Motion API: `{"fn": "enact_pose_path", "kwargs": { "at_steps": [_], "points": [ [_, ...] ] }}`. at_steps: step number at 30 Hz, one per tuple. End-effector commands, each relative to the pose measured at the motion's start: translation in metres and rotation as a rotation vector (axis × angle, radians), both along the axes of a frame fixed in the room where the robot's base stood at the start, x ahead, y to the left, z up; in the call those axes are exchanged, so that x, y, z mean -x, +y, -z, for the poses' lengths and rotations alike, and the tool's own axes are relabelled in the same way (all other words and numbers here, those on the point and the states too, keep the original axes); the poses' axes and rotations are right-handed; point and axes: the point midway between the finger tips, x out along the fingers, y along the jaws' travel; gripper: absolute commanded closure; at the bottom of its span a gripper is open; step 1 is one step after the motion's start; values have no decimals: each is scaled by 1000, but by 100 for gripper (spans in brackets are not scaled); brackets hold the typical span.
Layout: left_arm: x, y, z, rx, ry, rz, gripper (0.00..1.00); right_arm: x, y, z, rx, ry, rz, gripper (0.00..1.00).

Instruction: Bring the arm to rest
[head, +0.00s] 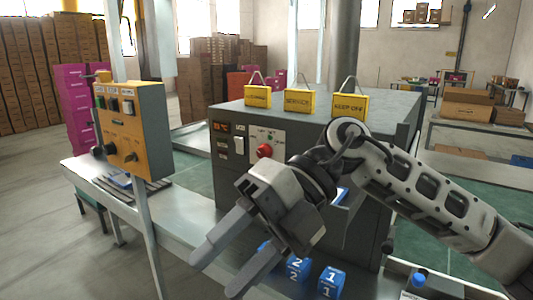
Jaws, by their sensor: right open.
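My right arm (430,195) comes in from the right, in front of the grey machine. Its gripper (222,268) points down and left, with its two fingers apart and nothing between them. It hangs in front of the bench near blue numbered blocks and hides part of them.
A grey machine (390,115) carries several yellow signs (297,101) and a red button (264,151). Blue blocks (331,282) marked 1 and 2 (297,268) stand below. A yellow control box (130,130) is on a post at left. The bench (185,212) is partly bare at left.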

Motion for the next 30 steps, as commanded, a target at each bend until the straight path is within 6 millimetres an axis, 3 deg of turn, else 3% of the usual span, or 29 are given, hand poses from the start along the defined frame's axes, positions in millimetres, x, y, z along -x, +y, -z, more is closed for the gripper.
{"fn": "enact_pose_path", "kwargs": {
  "at_steps": [3, 6, 10, 13, 16, 20, 24, 27, 30],
  "points": [
    [3, 0, 2, 0, 7, 0, 64, 12, 26, -6, -337, 243, 64, 50],
    [5, 0, 4, -1, 14, 1, 64, 1, 32, -17, -592, 439, 197, 50],
    [8, 0, 5, -3, 19, 2, 64, -34, 19, -10, -858, 693, 464, 50],
    [8, 1, 5, -3, 20, 2, 64, -67, -5, 18, -997, 881, 731, 50],
    [8, 1, 5, -4, 20, 2, 64, -94, -37, 70, -1065, 1061, 1039, 50],
    [7, 1, 5, -5, 19, 3, 64, -101, -82, 159, -1039, 1260, 1447, 50],
    [6, 1, 4, -4, 15, 3, 64, -74, -123, 254, -896, 1424, 1829, 50],
    [4, 1, 3, -4, 12, 3, 64, -39, -147, 310, -751, 1513, 2054, 50],
    [3, 0, 3, -4, 9, 4, 64, -3, -164, 352, -607, 1579, 2217, 50]
  ]
}}
